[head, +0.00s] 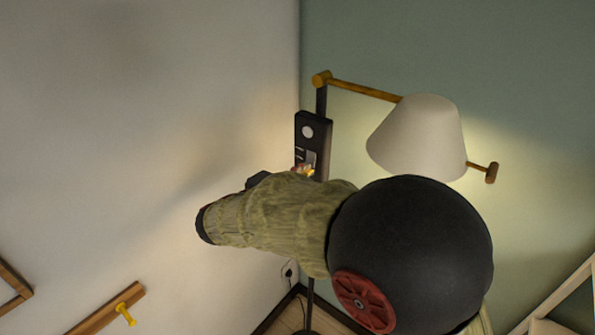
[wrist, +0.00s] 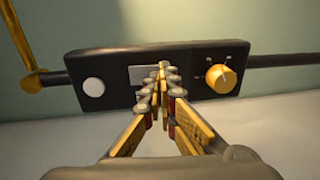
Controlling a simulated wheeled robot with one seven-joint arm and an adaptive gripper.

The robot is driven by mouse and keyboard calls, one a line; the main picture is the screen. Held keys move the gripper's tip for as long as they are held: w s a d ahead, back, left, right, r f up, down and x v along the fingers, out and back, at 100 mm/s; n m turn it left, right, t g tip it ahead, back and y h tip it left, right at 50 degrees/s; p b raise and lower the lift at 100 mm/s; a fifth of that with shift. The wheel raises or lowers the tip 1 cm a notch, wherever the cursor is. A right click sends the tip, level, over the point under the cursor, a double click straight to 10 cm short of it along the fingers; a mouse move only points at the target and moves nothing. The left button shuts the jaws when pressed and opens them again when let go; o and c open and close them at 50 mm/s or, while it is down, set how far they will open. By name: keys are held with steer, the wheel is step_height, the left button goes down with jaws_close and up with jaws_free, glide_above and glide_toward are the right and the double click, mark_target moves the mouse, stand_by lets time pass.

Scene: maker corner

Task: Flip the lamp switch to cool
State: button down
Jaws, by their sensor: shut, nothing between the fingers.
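The lamp's black control box (head: 314,131) is mounted on its dark pole in the head view, and it spans the wrist view (wrist: 100,63). It carries a round white button (wrist: 94,87), a grey switch plate (wrist: 139,76) in the middle and a yellow knob (wrist: 221,78) with small markings around it. My gripper (wrist: 162,72) is shut and empty, its tips in front of the switch plate. The tips hide part of the plate, so I cannot tell the switch position or whether they touch it. In the head view my arm covers the box's lower end.
The lamp's white shade (head: 420,137) is lit and hangs from a brass arm (head: 362,88) to the right of the box. A wooden rail with a yellow peg (head: 125,313) is on the left wall. A wall socket (head: 289,270) is low near the corner.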

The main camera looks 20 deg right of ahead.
steer(key=shift+f+b, duration=0.15)
steer(key=shift+b, duration=0.15)
steer(key=b, duration=0.3)
steer(key=shift+w+d+h, duration=0.25)
steer(key=shift+d+h, duration=0.05)
